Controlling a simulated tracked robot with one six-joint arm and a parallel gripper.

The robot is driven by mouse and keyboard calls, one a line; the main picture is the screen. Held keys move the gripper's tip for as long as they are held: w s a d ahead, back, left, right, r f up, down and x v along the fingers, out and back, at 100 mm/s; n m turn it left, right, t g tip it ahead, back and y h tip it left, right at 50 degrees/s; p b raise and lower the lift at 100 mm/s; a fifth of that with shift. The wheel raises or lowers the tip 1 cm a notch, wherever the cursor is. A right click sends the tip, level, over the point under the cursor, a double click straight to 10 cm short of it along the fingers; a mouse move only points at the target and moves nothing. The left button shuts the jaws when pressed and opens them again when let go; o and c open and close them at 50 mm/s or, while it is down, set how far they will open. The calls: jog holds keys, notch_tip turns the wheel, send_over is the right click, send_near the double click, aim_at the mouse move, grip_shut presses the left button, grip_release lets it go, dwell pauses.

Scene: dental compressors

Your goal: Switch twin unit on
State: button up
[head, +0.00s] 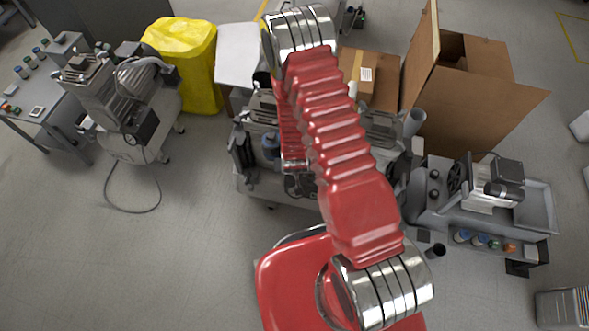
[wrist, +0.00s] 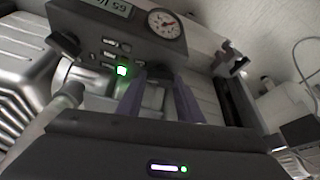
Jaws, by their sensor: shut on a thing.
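In the wrist view, a dark control panel (wrist: 100,45) carries a round pressure gauge (wrist: 166,23), small switches and a lit green lamp (wrist: 122,71). In the head view, a grey compressor unit (head: 244,160) stands in the middle, largely covered by my red arm; my gripper is hidden there.
Cardboard boxes (head: 480,70) stand behind at the right. A grey workstation (head: 490,200) with colored bottles is at the right. The floor at the lower left is clear.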

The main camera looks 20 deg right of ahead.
jog(key=shift+w, duration=0.1)
jog(key=o, duration=1.1)
jog(key=shift+r, duration=0.2)
jog(key=shift+v, duration=6.7)
jog(key=shift+s, duration=0.2)
jog(key=shift+c, duration=0.5)
